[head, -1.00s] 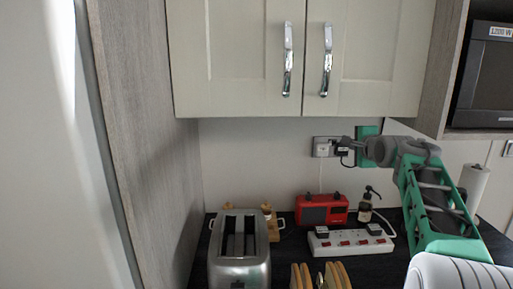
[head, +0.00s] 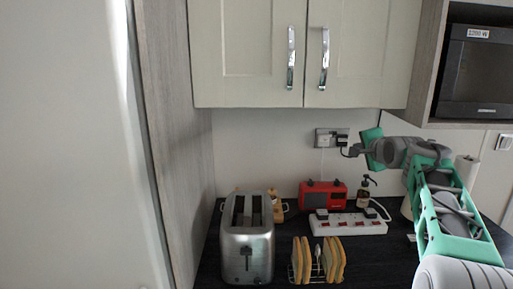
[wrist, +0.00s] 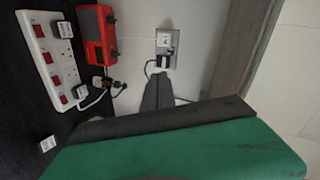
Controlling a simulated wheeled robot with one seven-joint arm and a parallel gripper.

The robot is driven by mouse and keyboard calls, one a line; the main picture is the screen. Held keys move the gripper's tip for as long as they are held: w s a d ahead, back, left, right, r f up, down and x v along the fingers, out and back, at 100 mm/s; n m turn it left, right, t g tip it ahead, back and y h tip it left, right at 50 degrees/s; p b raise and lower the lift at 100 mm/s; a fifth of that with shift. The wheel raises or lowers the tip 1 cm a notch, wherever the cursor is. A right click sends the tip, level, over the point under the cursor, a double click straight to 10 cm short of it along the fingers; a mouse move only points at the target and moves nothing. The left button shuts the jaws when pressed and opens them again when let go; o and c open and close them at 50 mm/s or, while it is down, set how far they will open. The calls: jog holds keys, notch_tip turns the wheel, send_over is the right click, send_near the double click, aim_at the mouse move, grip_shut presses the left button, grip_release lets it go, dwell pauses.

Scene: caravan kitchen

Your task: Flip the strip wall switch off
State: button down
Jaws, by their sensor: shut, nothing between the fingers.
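The grey double wall socket (head: 324,138) is on the wall below the cupboards. In the wrist view the socket plate (wrist: 177,38) shows a white plug (wrist: 166,43) and a dark plug (wrist: 162,62) with a black cable. The switch rockers are too small to tell on or off. My gripper (head: 354,151) is just right of and slightly below the socket in the head view. In the wrist view its dark fingers (wrist: 157,80) are together and empty, pointing toward the socket's lower plug; contact cannot be told. The white power strip (head: 350,224) with red switches lies on the counter.
A toaster (head: 247,245) and a toast rack (head: 318,262) stand in front and left. Cupboards (head: 250,60) hang above; a microwave (head: 480,75) is at right.

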jog(key=s+d+f+n+g, duration=0.1)
jog(key=s+f+n+g, duration=0.25)
jog(key=f, duration=0.65)
jog(key=s+d+f+n+g, duration=0.1)
jog(key=s+f+n+g, duration=0.3)
jog(key=f, duration=0.6)
jog(key=s+f, duration=0.3)
jog(key=s+a+f+n+g, duration=0.1)
jog(key=s+f, duration=0.1)
jog(key=s, duration=0.2)
jog(key=s+a+f+n+g, duration=0.1)
jog(key=s+f, duration=0.2)
jog(key=s, duration=0.1)
jog(key=shift+s+f+n+g, duration=0.15)
jog(key=shift+f+n+g, duration=0.1)
jog(key=shift+f, duration=0.05)
jog(key=s+a+f+n+g, duration=0.1)
jog(key=s+a+f+g, duration=0.15)
jog(key=s+a, duration=0.6)
jog(key=s+a+f+n+g, duration=0.1)
jog(key=s+a+f+n, duration=0.15)
jog(key=s, duration=1.15)
jog(key=w+a+r+n+t, duration=0.1)
jog(key=a+r+t, duration=0.1)
jog(key=a+r, duration=0.2)
jog(key=shift+w+a+r, duration=0.15)
jog(key=shift+a+r, duration=0.2)
jog(key=shift+a, duration=0.4)
